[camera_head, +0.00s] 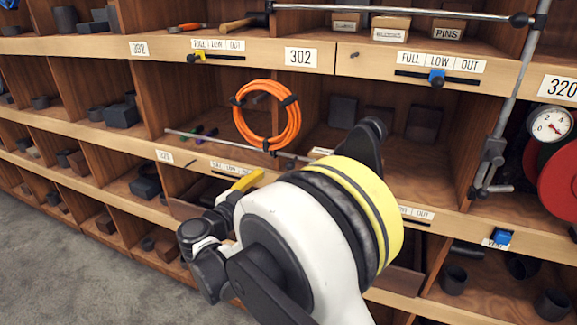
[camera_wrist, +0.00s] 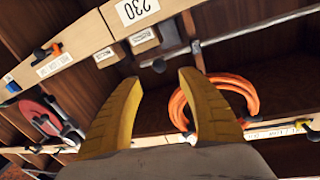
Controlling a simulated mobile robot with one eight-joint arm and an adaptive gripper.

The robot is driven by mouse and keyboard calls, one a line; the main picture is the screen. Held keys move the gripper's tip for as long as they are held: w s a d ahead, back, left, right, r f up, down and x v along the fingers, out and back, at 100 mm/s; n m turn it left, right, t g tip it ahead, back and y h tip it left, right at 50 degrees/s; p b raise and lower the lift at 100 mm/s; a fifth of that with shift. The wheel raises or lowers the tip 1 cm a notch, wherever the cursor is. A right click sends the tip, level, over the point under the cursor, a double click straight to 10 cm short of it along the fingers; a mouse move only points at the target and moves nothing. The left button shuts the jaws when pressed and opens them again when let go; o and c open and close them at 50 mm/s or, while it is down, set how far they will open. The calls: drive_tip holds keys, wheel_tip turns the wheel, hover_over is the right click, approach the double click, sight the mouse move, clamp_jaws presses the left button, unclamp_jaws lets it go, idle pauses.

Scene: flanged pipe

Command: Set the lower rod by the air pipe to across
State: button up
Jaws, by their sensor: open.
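The grey air pipe (camera_head: 508,100) stands upright at the right of the head view. A dark clamp (camera_head: 493,152) with a short rod end (camera_head: 497,188) sits low on it. A thin lower rod (camera_head: 225,142) runs left to right along the shelf front, and my arm hides its middle, so I cannot tell if it joins that clamp. An upper rod (camera_head: 400,11) with a dark ball end lies across higher up. My gripper (camera_wrist: 160,78) is open and empty, its yellow fingers apart in the wrist view. A rod with a dark ball (camera_wrist: 158,67) shows between the fingertips.
An orange hose coil (camera_head: 267,115) hangs at the shelf front; it also shows in the wrist view (camera_wrist: 222,102). A gauge (camera_head: 550,124) and red reel (camera_head: 558,185) are beside the pipe at right. Wooden shelves (camera_head: 215,80) hold small dark parts. Grey floor (camera_head: 50,260) is clear at lower left.

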sight(288, 168)
drive_tip(key=b+x, duration=0.2)
drive_tip(key=x, duration=0.8)
drive_tip(key=shift+s+d, duration=0.1)
drive_tip(key=shift+c, duration=0.5)
clamp_jaws()
